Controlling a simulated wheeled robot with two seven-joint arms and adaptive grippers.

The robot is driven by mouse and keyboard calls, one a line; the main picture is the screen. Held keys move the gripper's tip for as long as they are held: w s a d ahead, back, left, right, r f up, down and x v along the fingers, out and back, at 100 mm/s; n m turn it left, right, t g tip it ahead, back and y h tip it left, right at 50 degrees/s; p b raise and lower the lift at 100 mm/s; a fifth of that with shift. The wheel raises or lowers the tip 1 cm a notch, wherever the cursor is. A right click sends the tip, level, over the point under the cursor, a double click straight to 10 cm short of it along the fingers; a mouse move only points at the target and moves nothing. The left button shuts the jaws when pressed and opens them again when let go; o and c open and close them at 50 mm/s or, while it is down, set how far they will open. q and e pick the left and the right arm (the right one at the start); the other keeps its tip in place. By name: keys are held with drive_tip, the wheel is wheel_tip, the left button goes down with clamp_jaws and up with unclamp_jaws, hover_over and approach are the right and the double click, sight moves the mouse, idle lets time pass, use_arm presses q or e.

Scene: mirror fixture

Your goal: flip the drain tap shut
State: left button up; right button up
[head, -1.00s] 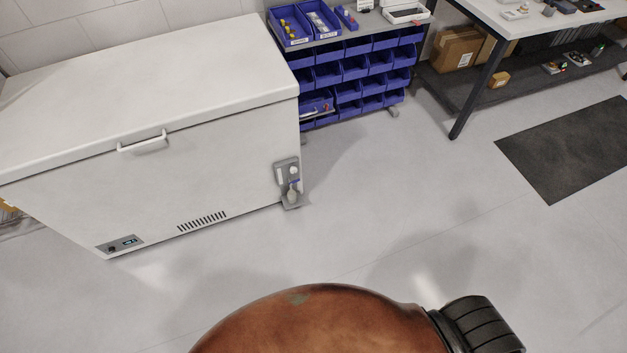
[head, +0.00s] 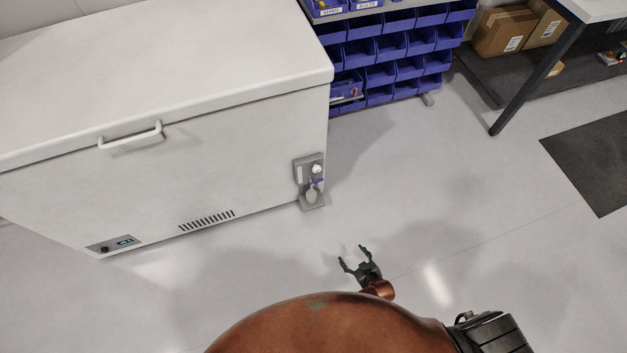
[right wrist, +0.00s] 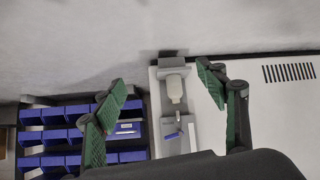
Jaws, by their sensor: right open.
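The drain tap is on a grey plate (head: 299,176) at the lower right corner of the white chest freezer (head: 250,150). My left gripper is not in view.
A rack of blue bins (head: 390,50) stands behind the freezer's right end. A workbench leg (head: 535,80), cardboard boxes (head: 505,31) and a dark mat (head: 595,165) are at the right. The floor (head: 440,190) around the gripper is clear.

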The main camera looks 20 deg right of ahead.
drive_tip(key=w+a+r+t+b, duration=0.2)
drive_tip(key=w+t+b, duration=0.15)
drive_tip(key=w, duration=0.55)
drive_tip(key=w+a+r+t+b, duration=0.15)
drive_tip(key=w+b, duration=0.25)
drive_tip(key=w, duration=0.5)
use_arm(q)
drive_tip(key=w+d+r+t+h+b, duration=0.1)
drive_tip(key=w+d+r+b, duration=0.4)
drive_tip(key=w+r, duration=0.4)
use_arm(e)
drive_tip(key=t, duration=0.3)
approach(317, 182)
drive_tip(key=w, duration=0.3)
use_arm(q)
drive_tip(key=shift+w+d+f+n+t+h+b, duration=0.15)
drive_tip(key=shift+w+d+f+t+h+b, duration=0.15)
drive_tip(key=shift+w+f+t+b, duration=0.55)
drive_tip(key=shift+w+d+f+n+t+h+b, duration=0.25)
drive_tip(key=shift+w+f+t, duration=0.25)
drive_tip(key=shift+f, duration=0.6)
use_arm(e)
drive_tip(key=shift+h, duration=0.4)
drive_tip(key=shift+w+a+f, duration=0.1)
drive_tip(key=shift+w+a, duration=0.1)
drive_tip(key=shift+w, duration=1.65)
drive_tip(key=shift+w+a, duration=0.2)
drive_tip(key=shift+w, duration=1.65)
drive_tip(key=shift+c, duration=0.3)
